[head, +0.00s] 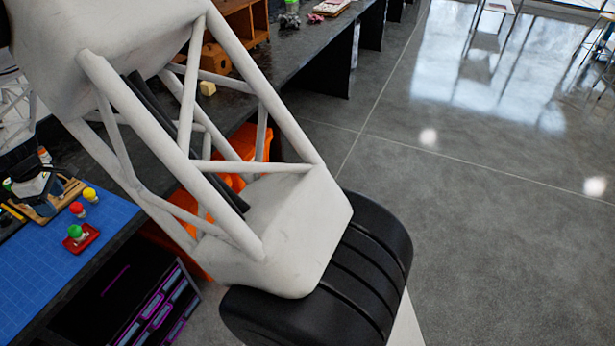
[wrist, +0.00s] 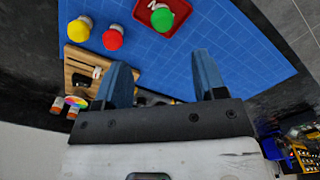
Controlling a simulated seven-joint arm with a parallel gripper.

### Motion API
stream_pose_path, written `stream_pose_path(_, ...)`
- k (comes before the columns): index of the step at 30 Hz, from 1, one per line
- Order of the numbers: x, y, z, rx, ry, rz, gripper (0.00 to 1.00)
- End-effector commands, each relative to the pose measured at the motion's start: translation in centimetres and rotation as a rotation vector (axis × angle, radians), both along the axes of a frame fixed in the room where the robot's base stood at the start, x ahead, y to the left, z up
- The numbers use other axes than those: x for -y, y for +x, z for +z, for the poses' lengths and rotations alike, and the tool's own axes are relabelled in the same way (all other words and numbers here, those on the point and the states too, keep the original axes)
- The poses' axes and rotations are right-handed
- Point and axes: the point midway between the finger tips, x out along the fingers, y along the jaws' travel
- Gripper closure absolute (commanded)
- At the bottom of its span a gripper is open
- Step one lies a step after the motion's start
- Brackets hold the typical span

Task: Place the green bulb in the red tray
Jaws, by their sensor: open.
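In the head view the green bulb (head: 74,231) and the red tray (head: 90,241) show on the blue mat at lower left. My gripper (wrist: 160,60) is open, with its two blue fingers spread apart and nothing between them. It is apart from the bulb and the tray, which lie beyond its fingertips at the top of the wrist view.
A wooden holder (wrist: 80,68) is near the left finger. The blue mat (wrist: 235,50) is bare right of the tray. Orange bins (head: 245,140) sit below the bench.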

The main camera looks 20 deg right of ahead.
Motion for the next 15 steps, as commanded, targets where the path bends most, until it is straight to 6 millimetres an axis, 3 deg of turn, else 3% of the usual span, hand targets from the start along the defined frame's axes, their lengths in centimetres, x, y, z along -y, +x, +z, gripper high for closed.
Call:
stream_pose_path(8, 5.9, 0.4, 3.8, 0.014, 0.012, -0.108, 0.35)
stream_pose_path(15, 13.7, 0.0, 8.2, 0.031, 0.027, -0.255, 0.35)
